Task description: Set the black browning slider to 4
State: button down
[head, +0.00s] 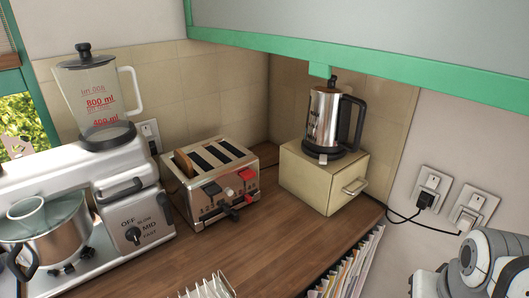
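A metal toaster (185,203) stands on the wooden counter, with a slice of bread (183,163) sticking out of its left slot. Its front carries a larger black piece (212,188) and a red piece (246,174). Lower down are a small black control (232,213) and a small red one. I cannot tell for sure which black part is the browning slider. The scale marks are too small to read, so its setting is unclear. My gripper is not visible; only grey and white links of my arm show at the bottom right.
A blender and mixer unit (130,165) with a steel bowl stands left of the toaster. A kettle (322,118) sits on a cream drawer box (300,178) to the right. A wire rack (208,288) is in front. The counter (260,235) before the toaster is clear.

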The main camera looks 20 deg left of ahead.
aim_at(226, 209)
jog(key=u, duration=1.55)
